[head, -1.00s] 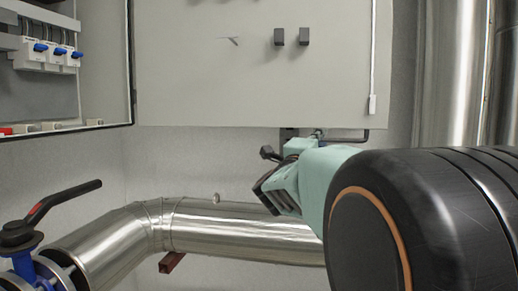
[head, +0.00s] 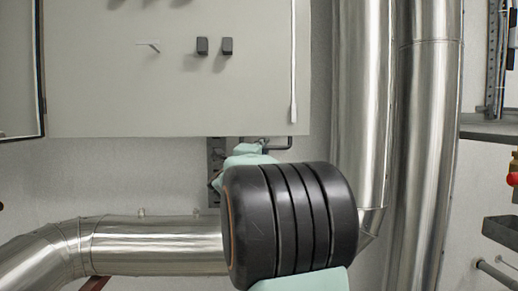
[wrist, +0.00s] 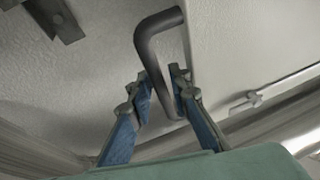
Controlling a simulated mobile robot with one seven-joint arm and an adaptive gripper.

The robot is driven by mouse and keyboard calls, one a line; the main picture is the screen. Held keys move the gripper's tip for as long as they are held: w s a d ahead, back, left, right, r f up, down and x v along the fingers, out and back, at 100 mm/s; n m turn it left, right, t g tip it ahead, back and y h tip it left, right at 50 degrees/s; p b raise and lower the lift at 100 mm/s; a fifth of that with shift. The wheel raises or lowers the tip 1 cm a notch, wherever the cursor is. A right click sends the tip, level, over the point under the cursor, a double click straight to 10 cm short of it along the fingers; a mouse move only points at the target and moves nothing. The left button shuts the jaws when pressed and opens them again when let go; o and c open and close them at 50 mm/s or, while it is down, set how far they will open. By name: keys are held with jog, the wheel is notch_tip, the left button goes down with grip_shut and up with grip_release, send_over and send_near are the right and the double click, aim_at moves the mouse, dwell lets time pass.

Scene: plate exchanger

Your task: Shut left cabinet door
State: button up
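A large pale grey cabinet door panel (head: 165,70) fills the upper left of the head view. A dark bent handle (head: 278,145) shows at its lower right edge. In the wrist view the handle (wrist: 158,60) runs down between the two blue-grey fingers of my gripper (wrist: 162,80). The left fingertip lies close against the handle, and a narrow gap seems to show by the right one, so the fingers look open around it. In the head view my gripper (head: 228,172) is below the panel, mostly hidden behind my arm.
A horizontal steel pipe (head: 155,243) runs below the cabinet, behind my arm. Tall steel pipes (head: 362,100) stand just right of the panel. A dark bracket (head: 213,165) sits on the wall below the panel. A shelf with a red knob (head: 513,178) shows far right.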

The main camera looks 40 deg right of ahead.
jog(key=shift+d, duration=0.1)
grip_shut()
dwell(0.4)
